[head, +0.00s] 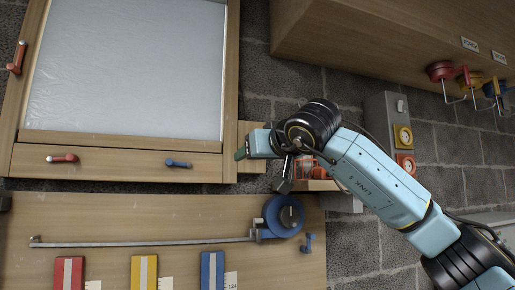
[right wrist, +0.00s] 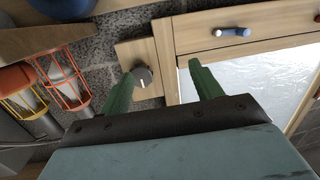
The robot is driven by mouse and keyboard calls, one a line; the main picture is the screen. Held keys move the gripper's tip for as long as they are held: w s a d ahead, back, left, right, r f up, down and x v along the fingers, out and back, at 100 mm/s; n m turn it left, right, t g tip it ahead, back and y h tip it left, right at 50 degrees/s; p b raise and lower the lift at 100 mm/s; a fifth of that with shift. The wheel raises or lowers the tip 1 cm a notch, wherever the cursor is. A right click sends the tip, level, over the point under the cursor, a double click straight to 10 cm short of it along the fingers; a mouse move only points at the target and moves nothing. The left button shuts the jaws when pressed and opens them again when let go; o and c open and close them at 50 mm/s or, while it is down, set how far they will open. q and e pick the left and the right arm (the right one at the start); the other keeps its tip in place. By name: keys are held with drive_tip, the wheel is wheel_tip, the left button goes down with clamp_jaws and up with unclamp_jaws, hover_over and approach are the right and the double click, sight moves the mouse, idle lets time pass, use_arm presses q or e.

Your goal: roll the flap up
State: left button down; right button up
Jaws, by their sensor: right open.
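The flap (head: 128,68) is a pale translucent sheet that fills the wooden frame at the upper left of the head view. Part of it shows at the right of the right wrist view (right wrist: 262,70). My right gripper (head: 240,153) is beside the frame's lower right corner, its green fingers partly hidden by its own wrist. In the right wrist view the gripper (right wrist: 162,88) is open, and a grey round knob (right wrist: 142,76) on a wooden block (right wrist: 127,52) shows between the fingers, nearer the left one. I cannot tell whether they touch. My left gripper is not in view.
Red (head: 62,158) and blue (head: 178,164) handles sit on the frame's lower rail. Below, a wooden panel carries a blue reel (head: 284,215) with a long rod. Orange cages (head: 320,172) lie close behind my right wrist. A wooden cabinet (head: 375,35) overhangs at upper right.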

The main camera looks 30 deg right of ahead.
drive_tip(key=s+d+r+h, duration=0.3)
drive_tip(key=r, duration=0.1)
drive_tip(key=p+x, duration=0.3)
drive_tip(key=x, duration=0.9)
drive_tip(key=shift+w+a+r+t, duration=0.2)
drive_tip(key=shift+w+a+t, duration=0.1)
drive_tip(key=shift+w, duration=0.2)
drive_tip(key=c, duration=1)
